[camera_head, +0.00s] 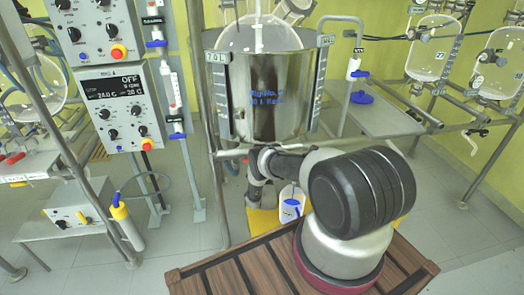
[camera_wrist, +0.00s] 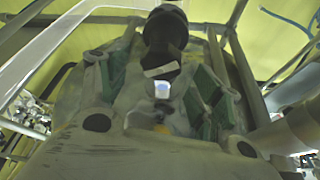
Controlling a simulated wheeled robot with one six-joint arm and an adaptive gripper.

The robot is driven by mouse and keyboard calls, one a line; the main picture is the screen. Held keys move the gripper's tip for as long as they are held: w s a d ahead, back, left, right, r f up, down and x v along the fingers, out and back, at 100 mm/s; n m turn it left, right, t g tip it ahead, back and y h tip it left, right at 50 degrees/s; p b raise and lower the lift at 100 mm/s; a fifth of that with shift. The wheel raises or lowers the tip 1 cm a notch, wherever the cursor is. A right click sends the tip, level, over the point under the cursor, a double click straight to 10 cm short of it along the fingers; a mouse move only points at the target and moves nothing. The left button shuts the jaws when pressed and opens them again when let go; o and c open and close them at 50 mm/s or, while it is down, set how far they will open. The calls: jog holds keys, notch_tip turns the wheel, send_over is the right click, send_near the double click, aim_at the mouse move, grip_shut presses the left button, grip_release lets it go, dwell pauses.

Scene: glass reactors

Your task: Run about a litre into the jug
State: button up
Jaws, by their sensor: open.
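The large steel vessel (camera_head: 268,85) stands upright in a frame in the head view, with blue lettering on its front. My arm reaches to just below it and hides its bottom outlet. A white container with a blue patch (camera_head: 291,207) stands low behind my arm; it may be the jug, and its mouth and contents are not clear. In the wrist view my gripper (camera_wrist: 160,88) is open, its green-padded fingers apart. A dark rounded part (camera_wrist: 166,30) with a pale tag lies beyond and between the fingers; I cannot tell whether they touch it.
A control box with a display (camera_head: 115,108) and red knob stands left. Glass vessels (camera_head: 432,48) on metal frames stand right. Yellow surfaces (camera_head: 263,222) show beneath the steel vessel.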

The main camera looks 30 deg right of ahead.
jog(key=shift+x, duration=2.1)
jog(key=c, duration=1.1)
jog(key=shift+o, duration=0.2)
jog(key=m+g+h, duration=0.1)
jog(key=m, duration=0.2)
jog(key=shift+a, duration=0.15)
jog(key=m+g+h, duration=0.1)
jog(key=m, duration=0.3)
jog(key=shift+d+f+m+g+h, duration=0.1)
jog(key=shift+d+m+g+h, duration=0.1)
jog(key=shift+m+g+h, duration=0.2)
jog(key=o, duration=1.1)
jog(key=shift+c, duration=0.2)
